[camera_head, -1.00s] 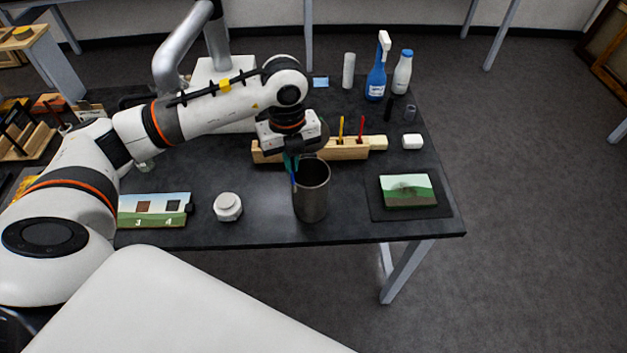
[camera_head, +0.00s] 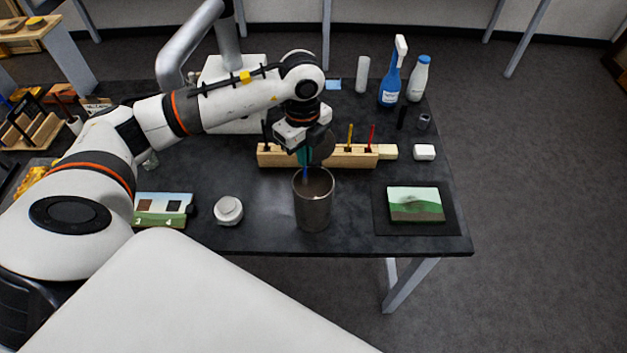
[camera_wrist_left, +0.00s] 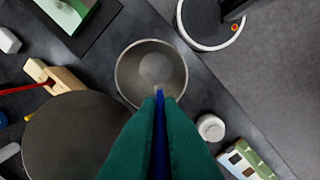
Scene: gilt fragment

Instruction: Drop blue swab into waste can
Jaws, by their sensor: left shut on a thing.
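The waste can (camera_head: 313,208) is a grey metal cylinder, upright near the front edge of the dark table. In the left wrist view its open round mouth (camera_wrist_left: 135,72) shows its inside, with no swab seen in it. My left gripper (camera_head: 305,160) has green fingers and is shut on the blue swab (camera_head: 306,174). The swab points down, its lower end at the can's mouth in the head view. In the left wrist view the blue swab (camera_wrist_left: 159,135) lies between the fingers, its tip over the can's near rim. My right gripper is not in view.
A wooden rack (camera_head: 277,156) with yellow and red swabs stands behind the can. A white jar (camera_head: 228,211) is left of it. A small landscape painting (camera_head: 415,204) on a dark mat lies right. Spray and white bottles stand at the back right.

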